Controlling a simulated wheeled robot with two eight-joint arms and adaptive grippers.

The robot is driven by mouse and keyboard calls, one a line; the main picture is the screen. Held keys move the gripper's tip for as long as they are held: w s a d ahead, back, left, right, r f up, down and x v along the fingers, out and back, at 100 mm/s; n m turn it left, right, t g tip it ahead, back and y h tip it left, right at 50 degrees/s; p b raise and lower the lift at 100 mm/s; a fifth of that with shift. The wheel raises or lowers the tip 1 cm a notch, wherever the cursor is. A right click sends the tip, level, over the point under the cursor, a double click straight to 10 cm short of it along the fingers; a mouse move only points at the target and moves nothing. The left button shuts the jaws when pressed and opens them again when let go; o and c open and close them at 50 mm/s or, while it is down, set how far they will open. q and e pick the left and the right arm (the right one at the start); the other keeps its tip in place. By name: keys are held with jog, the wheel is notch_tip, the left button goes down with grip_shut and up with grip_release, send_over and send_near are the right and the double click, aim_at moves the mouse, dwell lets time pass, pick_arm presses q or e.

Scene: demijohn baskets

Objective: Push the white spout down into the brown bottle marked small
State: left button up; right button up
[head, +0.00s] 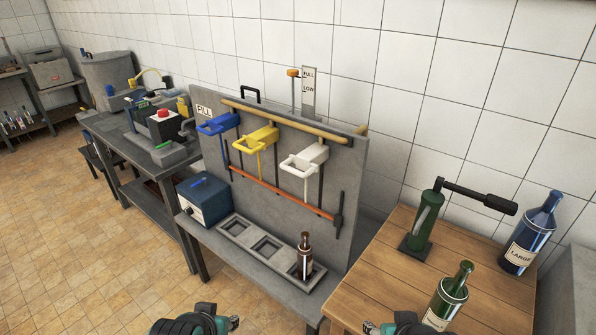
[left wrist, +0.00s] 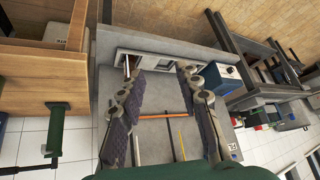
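The brown bottle (head: 305,254) stands upright in the right-hand recess of the grey filling bench; its label is too small to read. It shows partly beside a finger in the left wrist view (left wrist: 127,66). The white spout (head: 305,158) is on the grey panel above and behind the bottle, apart from its mouth. My left gripper (head: 222,318) is at the bottom edge of the head view, in front of the bench. In the left wrist view its fingers (left wrist: 165,95) are spread with nothing between them. My right gripper (head: 375,326) barely shows at the bottom edge, by the wooden table.
Blue (head: 217,125) and yellow (head: 262,137) spouts sit left of the white one. A blue box (head: 204,200) stands on the bench's left. The wooden table (head: 385,285) at right holds a green corking stand (head: 425,222), a green bottle (head: 448,295) and a blue bottle marked LARGE (head: 530,235).

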aim_at(295, 172)
pick_arm(q)
jog(key=w+d+r+m+t+y+p, duration=0.1)
jog(key=w+d+r+m+y+p, duration=0.15)
jog(key=w+r+m, duration=0.5)
jog(key=w+d+r+m+y+p, duration=0.25)
jog(key=w+r+p, duration=0.2)
jog(key=w, duration=0.65)
jog(key=w+d+r+m+t+y, duration=0.1)
jog(key=w+d+r+m, duration=0.1)
jog(key=w+d, duration=0.1)
jog(key=w+d+r+m+t+y+p, duration=0.1)
jog(key=w+d+r+m+t, duration=0.1)
jog(key=d, duration=0.3)
jog(key=w+d+r+m+t+y+p, duration=0.1)
jog(key=w+d+m, duration=0.1)
jog(key=w+d, duration=0.2)
jog(key=shift+w+d+r+m+t+y, duration=0.3)
jog(key=shift+w+d+r+m, duration=0.1)
jog(key=shift+w, duration=0.1)
jog(key=b+x, duration=0.1)
jog(key=x, duration=0.5)
jog(key=shift+w+a+f+b, duration=0.1)
jog(key=shift+w+a+b, duration=0.1)
jog(key=shift+w+b, duration=0.15)
jog(key=shift+w+a, duration=0.25)
jog(key=shift+w, duration=0.1)
jog(key=shift+c, duration=0.2)
grip_shut()
